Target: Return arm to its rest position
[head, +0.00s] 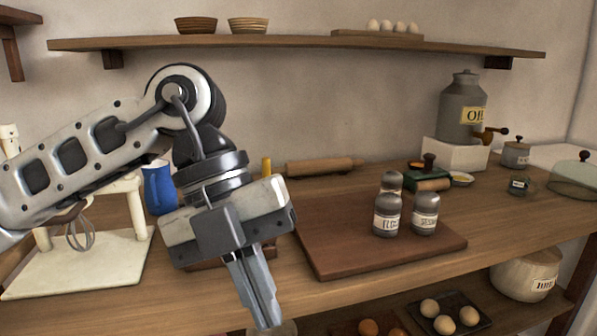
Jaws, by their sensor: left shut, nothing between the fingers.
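My left arm comes in from the left, raised above the wooden counter (470,210). Its gripper (265,318) points down in front of the counter's front edge, left of a brown cutting board (345,255). The fingers are shut together with nothing between them. The arm and gripper hide part of the counter behind them. My right gripper does not show in the head view.
Labelled shakers (387,215) stand on the cutting board. A white stand with a whisk (80,235) and a blue jug (158,190) are behind my arm. A rolling pin (325,167) lies at the back. An oil can (462,110) stands at right. A shelf (290,42) runs above.

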